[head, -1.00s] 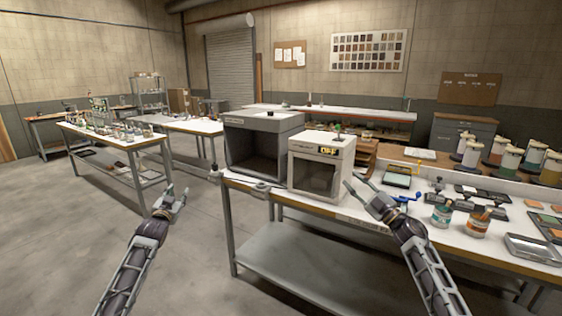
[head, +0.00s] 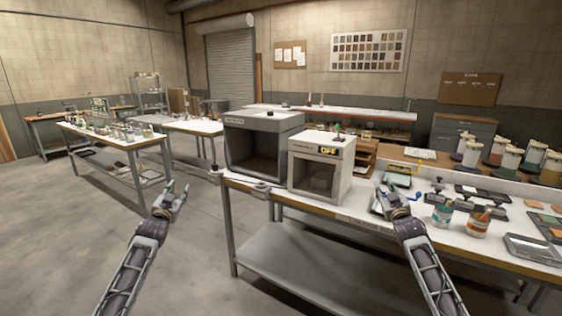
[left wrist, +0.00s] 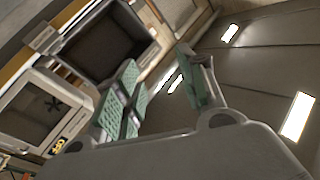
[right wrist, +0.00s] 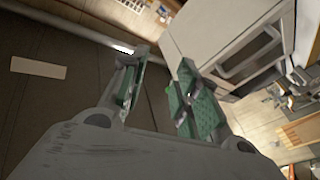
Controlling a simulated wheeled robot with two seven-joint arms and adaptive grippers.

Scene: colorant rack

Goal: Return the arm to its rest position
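My left gripper (head: 176,196) is raised in the air left of the near workbench. In the left wrist view its green-padded fingers (left wrist: 160,88) stand apart with nothing between them. My right gripper (head: 389,190) is over the front part of the bench, right of the small white oven (head: 321,167). In the right wrist view its green-padded fingers (right wrist: 160,90) are also apart and empty. Both forearms reach up from the bottom of the head view. The right gripper partly hides the items behind it on the bench.
A large grey box (head: 263,141) stands left of the oven, whose display reads OFF. Two paint tins (head: 442,214) with tools stand near the right gripper, with a metal tray (head: 533,248) further right. Larger containers (head: 508,160) line the back right. Floor at left is clear.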

